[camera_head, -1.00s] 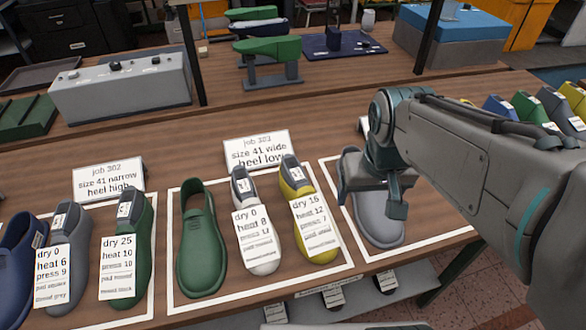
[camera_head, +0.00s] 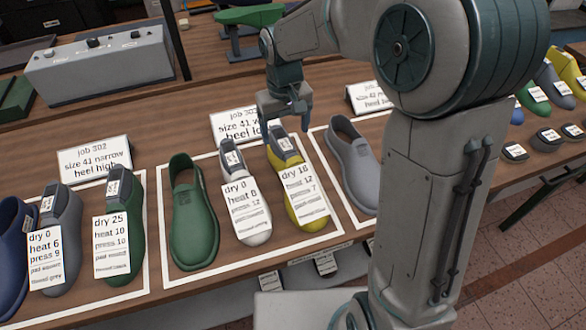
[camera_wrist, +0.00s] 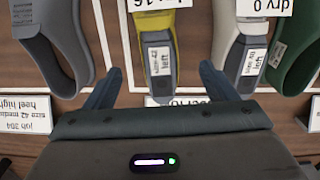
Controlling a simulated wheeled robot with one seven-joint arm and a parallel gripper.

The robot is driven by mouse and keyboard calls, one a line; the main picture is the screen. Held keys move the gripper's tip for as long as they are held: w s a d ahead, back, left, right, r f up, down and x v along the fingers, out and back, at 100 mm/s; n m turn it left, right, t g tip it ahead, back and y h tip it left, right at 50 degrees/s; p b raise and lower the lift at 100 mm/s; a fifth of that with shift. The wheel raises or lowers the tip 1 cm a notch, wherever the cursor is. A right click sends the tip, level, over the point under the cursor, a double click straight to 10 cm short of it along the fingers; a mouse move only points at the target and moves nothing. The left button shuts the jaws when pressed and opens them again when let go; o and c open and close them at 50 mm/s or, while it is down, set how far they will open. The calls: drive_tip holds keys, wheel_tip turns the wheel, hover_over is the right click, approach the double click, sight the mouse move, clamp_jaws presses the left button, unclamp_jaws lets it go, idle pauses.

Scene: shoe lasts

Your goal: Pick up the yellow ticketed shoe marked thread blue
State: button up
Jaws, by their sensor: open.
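The yellow shoe (camera_head: 307,212) has a grey heel part and a white ticket (camera_head: 304,190) reading about "dry 16, heat 12, press 7"; its lower lines, including any thread colour, are too small to read. It stands in a white-outlined area, right of a white ticketed shoe (camera_head: 258,232). My gripper (camera_head: 287,122) is open and empty, pointing down over the yellow shoe's heel end. In the wrist view the yellow shoe (camera_wrist: 155,38) appears ahead between the two dark fingers (camera_wrist: 158,66), apart from them as far as I can tell.
A green shoe (camera_head: 194,225) stands left in the same area, and a grey shoe (camera_head: 354,165) right of it. A job sign (camera_head: 230,124) stands close behind the white and yellow shoes. A grey control box (camera_head: 105,72) is back left. My arm hides much of the right.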

sight(287, 145)
wheel_tip(287, 145, down, 9)
drive_tip(key=shift+d+r+p, duration=0.1)
drive_tip(key=shift+p, duration=0.5)
drive_tip(key=shift+w, duration=0.1)
drive_tip(key=c, duration=1.7)
drive_tip(key=shift+r, duration=0.2)
